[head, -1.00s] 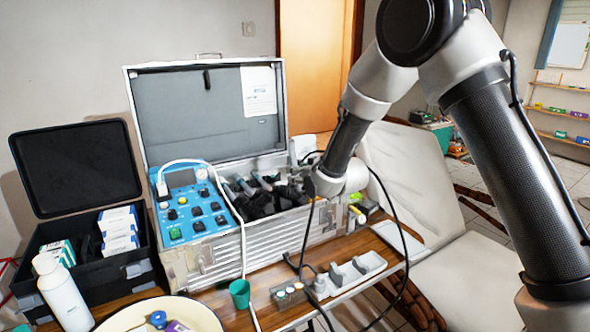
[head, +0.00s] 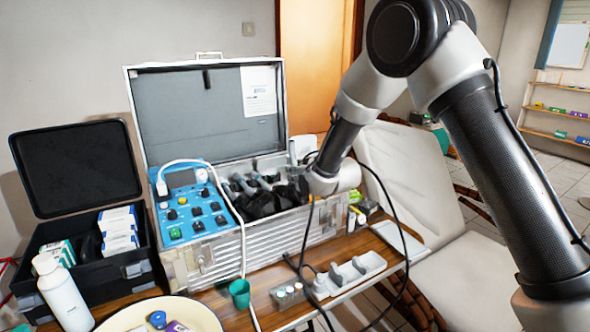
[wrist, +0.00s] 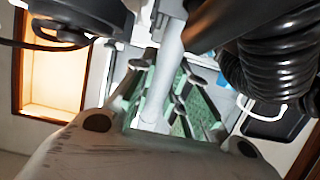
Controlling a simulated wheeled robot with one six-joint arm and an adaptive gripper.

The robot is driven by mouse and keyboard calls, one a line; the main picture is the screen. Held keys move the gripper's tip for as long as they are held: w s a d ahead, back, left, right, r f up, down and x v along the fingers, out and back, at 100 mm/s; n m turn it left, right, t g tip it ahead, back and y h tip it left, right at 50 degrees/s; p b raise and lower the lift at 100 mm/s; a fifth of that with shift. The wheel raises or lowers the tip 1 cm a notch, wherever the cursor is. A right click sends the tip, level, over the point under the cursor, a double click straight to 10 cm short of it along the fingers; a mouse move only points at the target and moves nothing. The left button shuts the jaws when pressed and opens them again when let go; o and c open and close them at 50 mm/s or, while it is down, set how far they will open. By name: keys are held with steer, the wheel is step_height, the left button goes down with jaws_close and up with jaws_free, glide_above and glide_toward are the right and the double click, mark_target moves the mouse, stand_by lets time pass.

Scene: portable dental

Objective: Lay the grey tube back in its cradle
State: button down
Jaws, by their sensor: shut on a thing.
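My gripper (wrist: 172,30) is shut on a pale grey tube (wrist: 164,82), which runs up the middle of the wrist view. In the head view my wrist is over the right end of the open metal case (head: 285,242), and it hides the fingers and the held tube. Several grey-tipped handpieces (head: 262,181) lie among black holders inside the case. A pale cradle-like rack (head: 347,274) with raised dividers stands on the table in front. I cannot tell which holder is the tube's cradle, nor whether the tube touches one.
A blue control panel (head: 190,212) fills the case's left part, with a white hose running down the front. Black cables (head: 388,205) hang beside my wrist. A green cup (head: 239,292) and a white bottle (head: 61,292) stand in front. A pale chair (head: 470,265) is at right.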

mark_target(293, 150)
steer(key=shift+w+a+r, duration=0.25)
steer(key=shift+w+r, duration=0.15)
steer(key=shift+r, duration=0.75)
steer(key=shift+w+a+r, duration=0.25)
steer(key=shift+w+r, duration=0.1)
steer(key=shift+r, duration=0.85)
steer(key=shift+w+a+r, duration=0.25)
steer(key=shift+w+r, duration=0.15)
steer(key=shift+r, duration=0.75)
